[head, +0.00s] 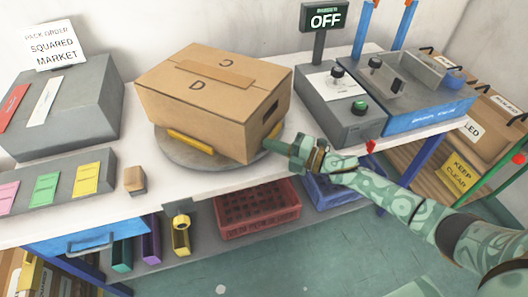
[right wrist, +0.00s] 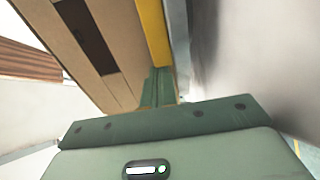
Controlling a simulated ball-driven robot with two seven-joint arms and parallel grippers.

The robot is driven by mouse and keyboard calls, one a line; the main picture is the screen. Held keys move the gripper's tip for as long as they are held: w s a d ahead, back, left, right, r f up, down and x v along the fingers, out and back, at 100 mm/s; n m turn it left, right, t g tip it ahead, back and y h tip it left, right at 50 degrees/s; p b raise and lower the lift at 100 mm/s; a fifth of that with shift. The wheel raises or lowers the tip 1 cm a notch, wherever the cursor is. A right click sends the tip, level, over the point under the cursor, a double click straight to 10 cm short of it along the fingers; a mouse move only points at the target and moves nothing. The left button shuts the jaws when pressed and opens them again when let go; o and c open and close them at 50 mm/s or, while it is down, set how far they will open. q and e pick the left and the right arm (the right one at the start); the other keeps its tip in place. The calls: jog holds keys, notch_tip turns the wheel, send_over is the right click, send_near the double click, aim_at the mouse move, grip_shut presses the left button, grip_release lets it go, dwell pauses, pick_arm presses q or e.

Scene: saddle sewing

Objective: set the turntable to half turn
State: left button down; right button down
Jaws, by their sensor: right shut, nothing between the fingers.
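The turntable (head: 184,154) is a round grey disc on the white bench, with a yellow bar (head: 191,141) along its front edge. A closed cardboard box (head: 213,90) with letters on its top sits on it, slightly askew to the bench, and hides most of the disc. My right gripper (head: 272,146) is shut and empty at the box's lower right corner. In the right wrist view its fingers (right wrist: 158,88) are beside the box wall (right wrist: 105,45) and a yellow bar (right wrist: 153,35); I cannot tell whether they touch. My left gripper is not in view.
A control box with a green button (head: 360,107) and an OFF sign (head: 325,18) stands right of the turntable. A blue machine (head: 430,95) is beyond it. A small wooden block (head: 134,179) and a grey card holder (head: 60,185) are at left. Red crate (head: 257,208) is below.

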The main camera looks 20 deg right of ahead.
aim_at(273, 136)
jog(key=shift+w+d+b, duration=0.3)
jog(key=shift+w+d, duration=0.15)
jog(key=shift+d, duration=0.25)
jog(key=shift+w+d+b, duration=0.3)
jog(key=shift+w+d, duration=0.15)
jog(key=shift+d, duration=0.2)
